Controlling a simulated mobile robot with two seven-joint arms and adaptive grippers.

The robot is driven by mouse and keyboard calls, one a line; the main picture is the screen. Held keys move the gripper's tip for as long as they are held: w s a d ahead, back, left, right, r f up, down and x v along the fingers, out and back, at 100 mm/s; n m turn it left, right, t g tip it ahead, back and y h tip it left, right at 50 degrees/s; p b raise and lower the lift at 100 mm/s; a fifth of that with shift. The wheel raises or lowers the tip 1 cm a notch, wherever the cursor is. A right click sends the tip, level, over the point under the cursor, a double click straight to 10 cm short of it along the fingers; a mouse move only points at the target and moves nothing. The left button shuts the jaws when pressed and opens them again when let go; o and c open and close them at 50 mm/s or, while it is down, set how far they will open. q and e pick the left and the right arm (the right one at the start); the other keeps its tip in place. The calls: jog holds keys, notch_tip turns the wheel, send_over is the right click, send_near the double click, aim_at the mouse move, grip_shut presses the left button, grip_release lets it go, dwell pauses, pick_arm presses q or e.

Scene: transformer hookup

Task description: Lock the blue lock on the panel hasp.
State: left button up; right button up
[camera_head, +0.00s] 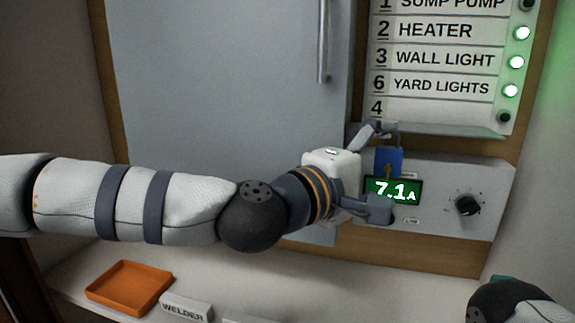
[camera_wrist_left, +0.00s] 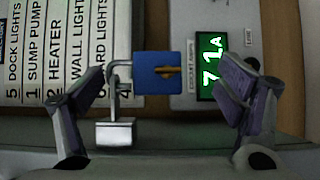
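The blue lock (camera_head: 389,161) hangs upright at the panel, just below the label board's lower edge and beside the green display. In the left wrist view the blue lock (camera_wrist_left: 157,74) shows its body with a keyhole-like mark and its metal shackle toward the label board. I cannot tell whether the shackle is pushed fully in. My left gripper (camera_head: 382,170) is open, one finger above and one below the lock, with gaps to the body. My right gripper is out of view.
A green display (camera_head: 393,190) reads 7.1A, with a black knob (camera_head: 467,205) to its right. The label board (camera_head: 436,58) has lit lamps. A grey door (camera_head: 220,70) is left. An orange tray (camera_head: 129,287) and a WELDER label (camera_head: 186,309) lie on the shelf below.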

pick_arm(q)
jog(key=shift+r, duration=0.15)
jog(key=shift+s+a+r, duration=0.1)
jog(key=p+v, duration=0.2)
jog(key=v, duration=1.7)
jog(key=s+d+f+m+g+y, duration=0.1)
jog(key=s+f+g+y, duration=0.15)
jog(key=f, duration=0.85)
jog(key=s+d+f+g+y, duration=0.1)
jog(key=s+f+g, duration=0.25)
jog(key=f, duration=0.75)
jog(key=s+a+f+m+g+y, duration=0.2)
jog(key=s+a+f+g+y, duration=0.1)
jog(key=s+f, duration=0.7)
jog(key=s+a+f+m+g+y, duration=0.2)
jog(key=s+a+f+y, duration=0.1)
jog(key=s+a+f, duration=0.3)
jog(key=s+a+f+m+g+y, duration=0.2)
jog(key=s+a+f+y, duration=0.2)
jog(key=s+a+f, duration=0.3)
jog(key=s+a, duration=0.3)
jog(key=a, duration=0.4)
jog(key=shift+f+m+g, duration=0.3)
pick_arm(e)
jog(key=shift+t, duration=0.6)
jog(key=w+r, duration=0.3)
